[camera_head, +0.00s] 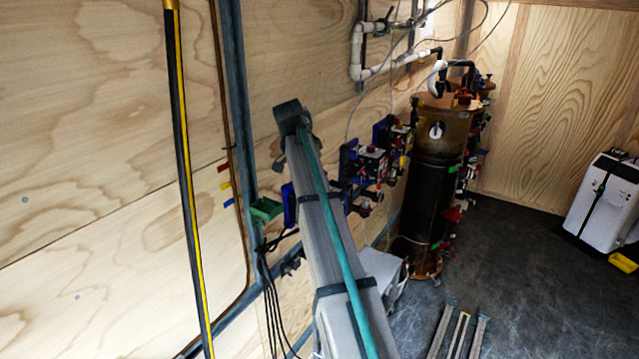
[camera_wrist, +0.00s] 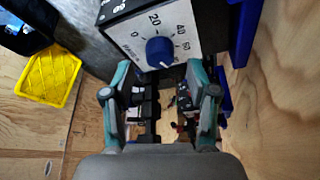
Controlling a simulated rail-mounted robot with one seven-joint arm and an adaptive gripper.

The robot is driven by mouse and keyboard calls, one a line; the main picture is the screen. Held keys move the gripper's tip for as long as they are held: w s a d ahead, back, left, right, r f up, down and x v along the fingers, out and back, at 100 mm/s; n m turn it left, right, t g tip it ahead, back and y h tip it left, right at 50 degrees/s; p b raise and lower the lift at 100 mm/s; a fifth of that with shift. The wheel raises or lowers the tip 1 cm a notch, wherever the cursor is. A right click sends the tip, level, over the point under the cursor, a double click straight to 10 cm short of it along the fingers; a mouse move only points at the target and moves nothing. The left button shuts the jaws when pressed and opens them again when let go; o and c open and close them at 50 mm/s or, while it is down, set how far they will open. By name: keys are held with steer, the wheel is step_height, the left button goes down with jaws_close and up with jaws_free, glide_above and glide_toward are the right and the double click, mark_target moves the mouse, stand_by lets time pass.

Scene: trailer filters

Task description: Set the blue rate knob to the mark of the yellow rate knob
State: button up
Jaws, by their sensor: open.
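The blue rate knob (camera_wrist: 160,51) shows in the wrist view on a white dial face (camera_wrist: 133,41) with numbers around it, including 0, 20 and 40. A small pale mark shows near the knob's lower edge, but I cannot read its setting for sure. My gripper (camera_wrist: 159,83) is open, its two fingers apart below the knob in the picture, with nothing between the tips. I see no contact with the knob. I cannot make out the yellow rate knob or its mark in either view. In the head view my gripper cannot be told apart.
A yellow basket (camera_wrist: 48,77) is at the left of the wrist view. Blue brackets (camera_wrist: 244,30) stand to the right of the dial. In the head view, small pump units (camera_head: 373,164) line the wooden wall beside a tall brown tank (camera_head: 433,190). Dark floor (camera_head: 520,290) lies open at right.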

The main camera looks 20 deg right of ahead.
steer(key=v, duration=0.9)
steer(key=s+a+f+g+y+p, duration=0.1)
steer(key=s+a+f+y+p, duration=0.15)
steer(key=s+a+f, duration=0.5)
steer(key=s+a+f+g+y+p, duration=0.15)
steer(key=s+f+p, duration=0.25)
steer(key=s+f, duration=0.7)
steer(key=s+a+f+n+g+b, duration=0.1)
steer(key=s+a+f+n, duration=0.2)
steer(key=f, duration=0.8)
steer(key=s+f+n+g+b, duration=0.15)
steer(key=s+f, duration=0.25)
steer(key=f, duration=0.6)
steer(key=s+a+f+n+b, duration=0.1)
steer(key=s+a+f+n, duration=0.2)
steer(key=f, duration=0.8)
steer(key=s+a+f+n+g+b, duration=0.1)
steer(key=s+f+n, duration=0.3)
steer(key=s+f, duration=0.6)
steer(key=s+a+f+n+g+b, duration=0.1)
steer(key=s+f+n, duration=0.3)
steer(key=s+f, duration=0.7)
steer(key=s+b, duration=0.1)
steer(key=s, duration=0.5)
steer(key=shift+a+f+g, duration=0.2)
steer(key=shift+a+g, duration=0.1)
steer(key=shift+g, duration=0.1)
